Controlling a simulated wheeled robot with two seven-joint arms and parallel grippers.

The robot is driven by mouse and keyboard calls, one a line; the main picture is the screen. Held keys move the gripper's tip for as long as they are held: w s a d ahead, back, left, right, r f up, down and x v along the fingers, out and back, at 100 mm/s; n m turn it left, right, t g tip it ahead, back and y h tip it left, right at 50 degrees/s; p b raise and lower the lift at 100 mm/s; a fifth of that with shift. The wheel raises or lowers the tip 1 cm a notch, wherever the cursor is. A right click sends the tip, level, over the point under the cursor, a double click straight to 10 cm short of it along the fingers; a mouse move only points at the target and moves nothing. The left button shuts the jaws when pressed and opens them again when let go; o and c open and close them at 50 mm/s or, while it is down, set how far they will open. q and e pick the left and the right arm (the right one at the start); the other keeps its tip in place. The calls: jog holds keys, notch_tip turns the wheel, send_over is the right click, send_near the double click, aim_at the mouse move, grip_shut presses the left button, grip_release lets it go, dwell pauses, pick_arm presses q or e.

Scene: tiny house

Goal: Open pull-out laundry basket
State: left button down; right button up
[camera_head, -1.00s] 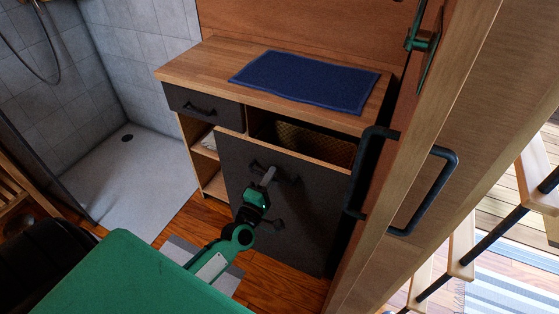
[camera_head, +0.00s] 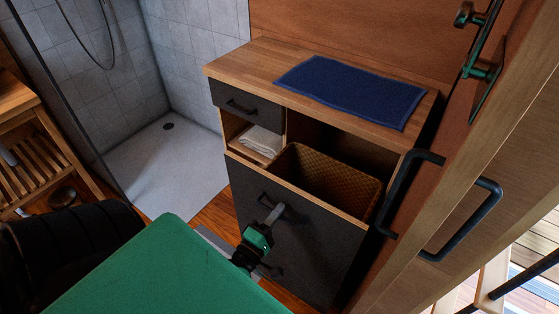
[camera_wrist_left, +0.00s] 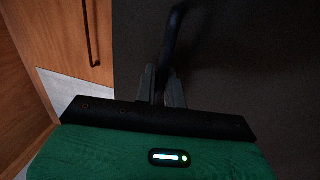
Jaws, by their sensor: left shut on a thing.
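The pull-out laundry basket front (camera_head: 312,240) is a dark grey panel with a wooden top edge, standing out from the cabinet. Behind it a brown woven basket (camera_head: 325,174) shows in the opening. My left gripper (camera_head: 272,212) is shut on the dark upper handle (camera_head: 284,209) of the panel. In the left wrist view its fingers (camera_wrist_left: 162,88) close around the dark handle bar (camera_wrist_left: 171,45). My right gripper is not in view.
A wooden counter with a blue mat (camera_head: 352,90) tops the cabinet. A small closed drawer (camera_head: 240,104) and a shelf with a folded towel (camera_head: 261,141) are at left. A wooden door with dark handles (camera_head: 461,220) stands close at right. The shower floor (camera_head: 165,170) is clear.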

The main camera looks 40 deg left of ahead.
pick_arm(q)
jog(key=c, duration=1.6)
grip_release()
jog(key=shift+c, duration=0.2)
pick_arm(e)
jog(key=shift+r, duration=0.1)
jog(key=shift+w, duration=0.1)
